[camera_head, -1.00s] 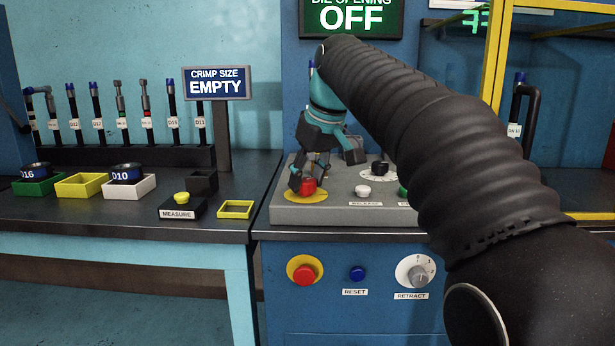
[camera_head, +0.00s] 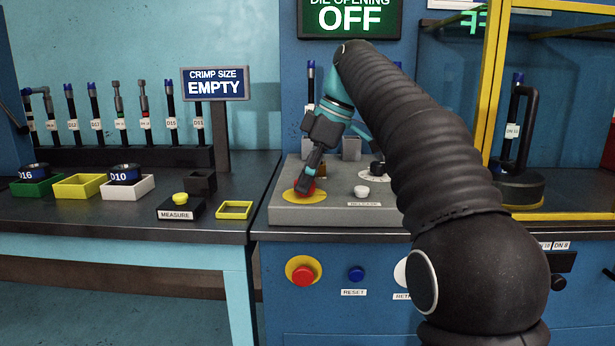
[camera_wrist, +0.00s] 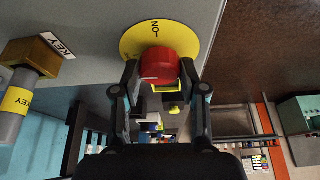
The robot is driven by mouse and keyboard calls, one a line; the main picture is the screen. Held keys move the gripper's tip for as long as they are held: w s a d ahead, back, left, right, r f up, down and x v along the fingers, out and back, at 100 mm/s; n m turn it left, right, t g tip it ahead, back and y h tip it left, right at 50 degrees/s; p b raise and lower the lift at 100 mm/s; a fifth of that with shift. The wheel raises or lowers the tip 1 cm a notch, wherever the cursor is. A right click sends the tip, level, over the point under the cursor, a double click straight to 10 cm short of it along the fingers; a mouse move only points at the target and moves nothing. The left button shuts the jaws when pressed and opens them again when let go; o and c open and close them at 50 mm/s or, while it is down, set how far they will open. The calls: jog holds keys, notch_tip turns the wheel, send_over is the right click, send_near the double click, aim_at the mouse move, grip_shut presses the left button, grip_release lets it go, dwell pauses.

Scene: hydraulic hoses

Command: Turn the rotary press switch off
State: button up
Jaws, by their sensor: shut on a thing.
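The red rotary switch (camera_head: 311,184) stands on a yellow disc (camera_head: 292,195) on top of the grey control box (camera_head: 340,215). My gripper (camera_head: 307,187) is at the switch from above and hides part of it. In the wrist view the round red switch (camera_wrist: 159,64) sits between the two dark fingertips (camera_wrist: 160,76), one on each side, and they are shut on it. The yellow disc behind it (camera_wrist: 140,30) carries a dark label that looks like "ON", seen turned. The green sign (camera_head: 350,18) above reads "DIE OPENING OFF".
A white button (camera_head: 362,191) and a black knob (camera_head: 377,168) are right of the switch on the box. A red emergency button (camera_head: 303,272) and blue reset button (camera_head: 356,273) are on the front panel. A key block (camera_wrist: 32,58) is near the gripper.

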aim_at(365, 188)
jog(key=shift+n, duration=0.5)
jog(key=o, duration=1.1)
jog(key=shift+o, duration=0.2)
jog(key=shift+d+r, duration=0.2)
jog(key=shift+r, duration=0.25)
jog(key=d, duration=1.2)
jog(key=shift+s, duration=0.1)
